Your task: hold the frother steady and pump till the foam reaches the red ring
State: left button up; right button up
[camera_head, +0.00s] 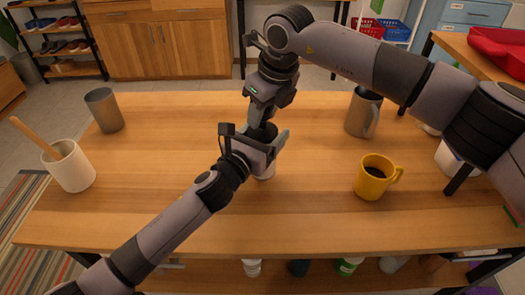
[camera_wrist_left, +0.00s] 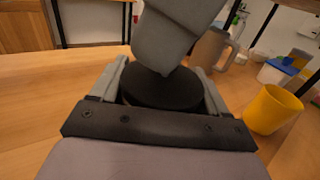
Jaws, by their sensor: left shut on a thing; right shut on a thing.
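The frother (camera_head: 265,172) stands on the wooden table near the middle. Only a pale lower part and its black lid show in the head view; the black lid (camera_wrist_left: 160,90) fills the middle of the left wrist view. My left gripper (camera_head: 257,140) is shut around the frother, one finger on each side of the lid. My right gripper (camera_head: 262,117) comes down from above and is shut at the top of the lid; its fingers hide what they grip, probably the pump knob. The foam and the red ring are hidden.
A yellow mug (camera_head: 372,180) with dark liquid stands to the right, with a metal pitcher (camera_head: 362,113) behind it. A grey cup (camera_head: 104,110) and a white crock (camera_head: 70,168) with a wooden utensil stand at the left. The table (camera_head: 170,140) between is clear.

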jog(key=shift+f, duration=0.25)
jog(key=o, duration=1.1)
jog(key=shift+c, duration=0.2)
jog(key=shift+r, duration=0.15)
jog(key=shift+r, duration=3.45)
